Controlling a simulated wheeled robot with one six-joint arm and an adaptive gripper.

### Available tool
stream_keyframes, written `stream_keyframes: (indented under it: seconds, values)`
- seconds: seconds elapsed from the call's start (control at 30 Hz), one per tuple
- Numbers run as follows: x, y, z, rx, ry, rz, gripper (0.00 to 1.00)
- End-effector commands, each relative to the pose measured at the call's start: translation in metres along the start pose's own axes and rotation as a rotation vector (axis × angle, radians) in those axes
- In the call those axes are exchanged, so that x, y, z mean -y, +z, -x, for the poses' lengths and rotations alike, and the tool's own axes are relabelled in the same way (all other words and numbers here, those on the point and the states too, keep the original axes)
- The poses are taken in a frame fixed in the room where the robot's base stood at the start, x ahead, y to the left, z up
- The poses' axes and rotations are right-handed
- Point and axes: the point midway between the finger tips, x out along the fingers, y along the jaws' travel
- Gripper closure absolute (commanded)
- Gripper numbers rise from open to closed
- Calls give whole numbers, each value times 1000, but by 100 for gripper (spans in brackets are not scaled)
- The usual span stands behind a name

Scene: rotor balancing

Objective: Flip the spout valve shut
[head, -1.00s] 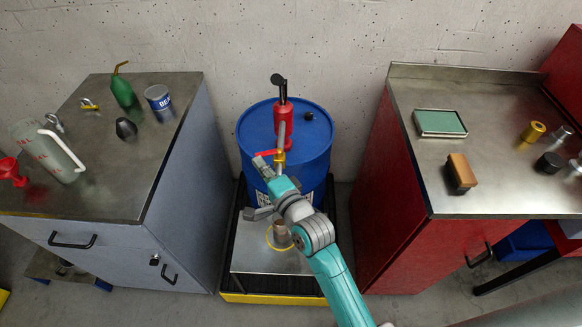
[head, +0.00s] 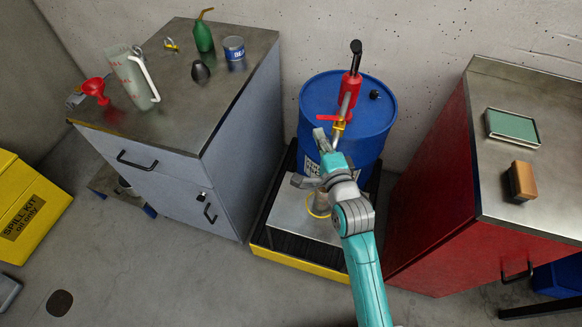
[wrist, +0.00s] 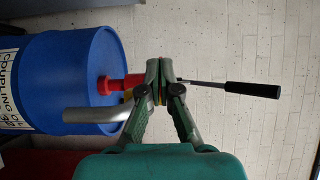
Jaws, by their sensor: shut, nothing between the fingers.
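The spout (head: 345,104) runs down from the red pump (head: 351,86) on the blue drum (head: 322,95). Its brass valve (head: 339,128) has a red lever (head: 327,119) pointing left, crosswise to the spout. My gripper (head: 320,136) is shut and empty, just below and in front of the lever; I cannot tell whether they touch. In the wrist view my gripper's fingertips (wrist: 160,66) are together, hiding most of the valve. A bit of red shows beside them, and the grey spout (wrist: 97,114) lies to their left.
A metal container (head: 321,203) with a yellow ring stands below the spout on a metal stand (head: 290,215). A grey cabinet (head: 185,180) is left and a red cabinet (head: 425,200) right, close to my arm. The pump handle (wrist: 253,89) sticks out right of my fingers.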

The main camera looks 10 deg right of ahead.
Motion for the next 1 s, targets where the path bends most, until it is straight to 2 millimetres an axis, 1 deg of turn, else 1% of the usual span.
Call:
stream_keyframes:
  seconds: [0.07, 0.37, 0.8, 1.0]
  values:
    - [0, 0, 0, 0, 0, 0, 100]
    - [0, 21, 11, 2, 1, 2, 100]
    - [-1, 64, 34, 3, 2, 2, 100]
    - [-1, 80, 43, 3, 2, 2, 100]
